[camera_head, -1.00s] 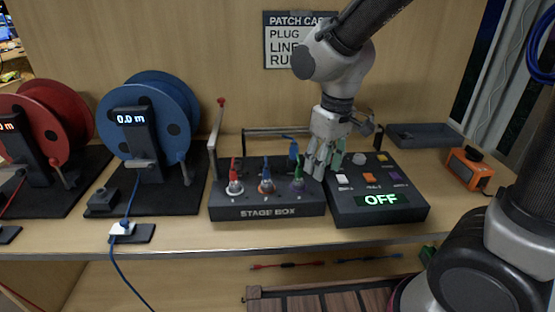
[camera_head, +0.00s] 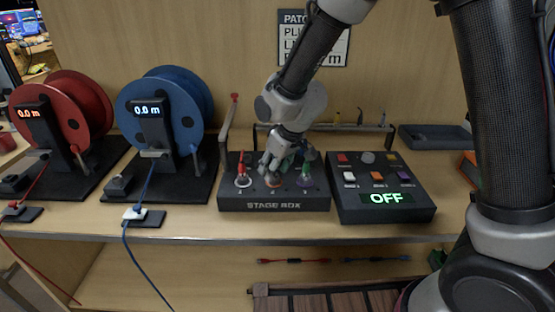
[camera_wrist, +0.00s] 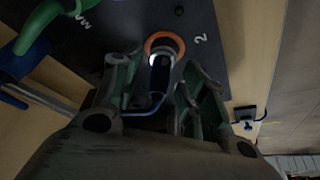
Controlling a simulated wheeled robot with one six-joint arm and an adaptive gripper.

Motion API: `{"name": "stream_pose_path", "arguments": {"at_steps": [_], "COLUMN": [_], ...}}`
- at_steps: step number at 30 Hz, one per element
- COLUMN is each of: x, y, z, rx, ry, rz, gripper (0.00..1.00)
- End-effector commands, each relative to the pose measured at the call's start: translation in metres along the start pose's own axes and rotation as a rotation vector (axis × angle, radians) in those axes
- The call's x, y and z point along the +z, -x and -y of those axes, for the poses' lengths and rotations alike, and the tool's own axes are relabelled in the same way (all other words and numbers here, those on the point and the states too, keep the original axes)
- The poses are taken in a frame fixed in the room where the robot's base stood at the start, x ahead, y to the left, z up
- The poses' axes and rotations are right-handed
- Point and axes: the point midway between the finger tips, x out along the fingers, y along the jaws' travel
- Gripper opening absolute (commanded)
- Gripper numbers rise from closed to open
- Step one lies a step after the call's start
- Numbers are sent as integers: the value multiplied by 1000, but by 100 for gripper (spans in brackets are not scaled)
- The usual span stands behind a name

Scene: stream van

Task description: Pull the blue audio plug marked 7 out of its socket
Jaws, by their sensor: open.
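My gripper (camera_head: 270,170) is over the middle socket of the stage box (camera_head: 228,203), pointing down. In the wrist view its two green-grey fingers (camera_wrist: 158,75) are open, one on each side of a plug with a blue edge (camera_wrist: 152,103). The plug stands at an orange-ringed socket (camera_wrist: 163,39), with a "2" printed beside it. No mark 7 is readable. In the head view my gripper hides most of this plug. A red plug (camera_head: 241,168) stands to its left, and a green plug (camera_head: 305,172) to its right.
A control box (camera_head: 350,213) reading OFF stands right of the stage box. A blue cable reel (camera_head: 170,100) and a red one (camera_head: 75,105) stand left. A rail (camera_head: 350,127) with upright tools runs behind. A grey tray (camera_head: 432,136) lies back right.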

Motion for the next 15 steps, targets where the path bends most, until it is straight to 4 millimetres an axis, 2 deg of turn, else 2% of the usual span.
{"name": "stream_pose_path", "arguments": {"at_steps": [9, 15], "x": [0, 0], "y": [-3, -3], "z": [0, 0], "rx": [0, 0], "ry": [-1, -1], "rz": [0, 0], "gripper": [41, 5]}}
